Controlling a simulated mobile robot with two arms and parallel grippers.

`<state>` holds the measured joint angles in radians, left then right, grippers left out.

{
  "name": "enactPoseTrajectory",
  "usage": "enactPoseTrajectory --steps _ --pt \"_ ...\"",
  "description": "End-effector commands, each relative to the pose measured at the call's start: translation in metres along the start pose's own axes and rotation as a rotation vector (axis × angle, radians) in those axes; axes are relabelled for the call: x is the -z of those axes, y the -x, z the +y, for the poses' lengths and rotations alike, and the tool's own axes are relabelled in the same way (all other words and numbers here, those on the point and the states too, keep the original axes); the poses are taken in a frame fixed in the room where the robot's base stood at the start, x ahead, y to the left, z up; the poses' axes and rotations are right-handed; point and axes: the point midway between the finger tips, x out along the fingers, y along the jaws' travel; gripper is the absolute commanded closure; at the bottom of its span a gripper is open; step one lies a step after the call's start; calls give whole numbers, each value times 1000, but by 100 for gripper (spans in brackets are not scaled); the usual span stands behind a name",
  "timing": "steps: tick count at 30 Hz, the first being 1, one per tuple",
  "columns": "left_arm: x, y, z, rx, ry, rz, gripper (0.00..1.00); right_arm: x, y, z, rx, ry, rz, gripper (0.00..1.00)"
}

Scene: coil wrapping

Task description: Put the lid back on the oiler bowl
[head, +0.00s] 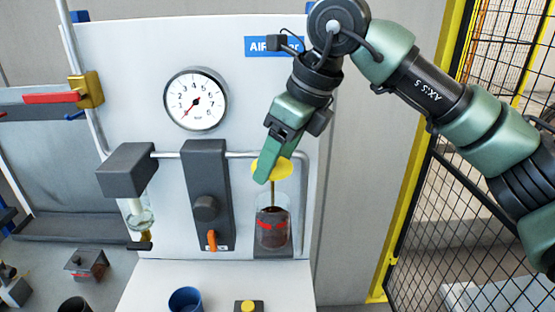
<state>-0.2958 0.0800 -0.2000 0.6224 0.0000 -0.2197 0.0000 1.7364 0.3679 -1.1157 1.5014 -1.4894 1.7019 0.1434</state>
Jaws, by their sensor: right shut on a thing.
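The oiler bowl (272,233) is a clear cup with dark brown liquid and red marks, mounted at the right end of the air unit on the white panel. The yellow lid (284,168), a disc with a thin stem hanging down, is above the bowl. My right gripper (265,171) is shut on the lid, and the stem reaches down to the bowl's upper part. A small gap shows between lid and bowl rim. The gripper's fingers hide part of the lid. My left gripper is not in view.
A pressure gauge (195,99) is above the dark regulator (207,195). A clear filter bowl (137,213) hangs at left. A blue cup (186,301) and a block with a yellow top (248,307) stand below. A mesh fence (470,200) stands at right.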

Motion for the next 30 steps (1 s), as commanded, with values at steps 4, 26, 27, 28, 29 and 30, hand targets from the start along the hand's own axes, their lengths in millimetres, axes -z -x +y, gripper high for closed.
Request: enactPoseTrajectory --steps 4,26,27,28,29,30 --pt "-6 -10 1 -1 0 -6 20 6 -13 0 0 0 0 82" --pt "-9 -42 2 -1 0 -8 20 22 -53 -1 0 1 -1 82" --pt "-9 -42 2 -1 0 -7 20 22 -53 -1 0 1 -1 82" --pt "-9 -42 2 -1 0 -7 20 22 -53 -1 0 1 -1 82" --pt "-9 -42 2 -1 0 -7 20 22 -53 -1 0 1 -1 82" --pt "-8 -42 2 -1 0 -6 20 22 -53 -1 0 1 -1 82"
